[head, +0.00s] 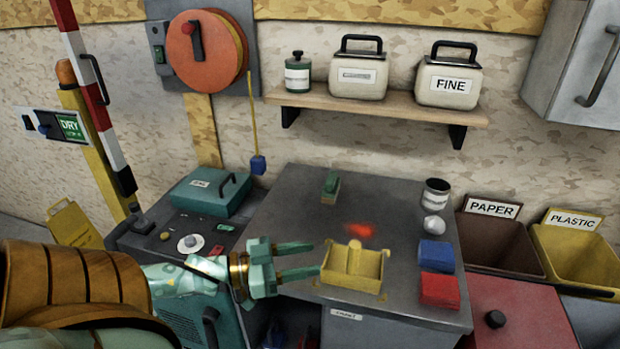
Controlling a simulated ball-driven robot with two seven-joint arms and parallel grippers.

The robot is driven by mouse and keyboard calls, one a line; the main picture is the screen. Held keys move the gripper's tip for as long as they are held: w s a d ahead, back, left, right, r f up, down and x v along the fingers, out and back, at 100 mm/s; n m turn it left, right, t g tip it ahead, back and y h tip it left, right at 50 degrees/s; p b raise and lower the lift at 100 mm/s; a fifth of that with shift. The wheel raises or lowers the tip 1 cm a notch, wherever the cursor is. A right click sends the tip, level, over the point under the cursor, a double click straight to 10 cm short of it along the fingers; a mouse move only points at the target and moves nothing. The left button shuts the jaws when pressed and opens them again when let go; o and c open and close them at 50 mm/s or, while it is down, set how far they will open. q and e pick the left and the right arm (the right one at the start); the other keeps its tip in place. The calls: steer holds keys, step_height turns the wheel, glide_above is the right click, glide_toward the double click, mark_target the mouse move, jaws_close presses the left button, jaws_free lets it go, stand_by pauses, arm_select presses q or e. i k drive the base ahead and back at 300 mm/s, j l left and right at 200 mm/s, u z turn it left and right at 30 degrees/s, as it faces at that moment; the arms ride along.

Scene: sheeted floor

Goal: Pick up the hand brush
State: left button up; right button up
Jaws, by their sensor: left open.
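A small green block with a tan side, which looks like the hand brush (330,188), lies toward the back left of the grey worktop (390,215). My left gripper (313,259) is open and empty at the worktop's front left, its fingers pointing right. It is nearer the front than the brush and apart from it. A yellow tray with an upright middle piece (352,277) is just right of the fingertips; I cannot tell if they touch it. My right gripper is not in view.
A blue block (435,254), a red block (440,290), a pale ball (434,227) and a metal can (436,193) line the worktop's right side. A reddish glow (360,230) shows mid-top. A teal case (208,192) stands left. A shelf (375,107) hangs above.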

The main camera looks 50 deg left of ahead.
mark_target(331, 190)
steer(key=u, duration=1.3)
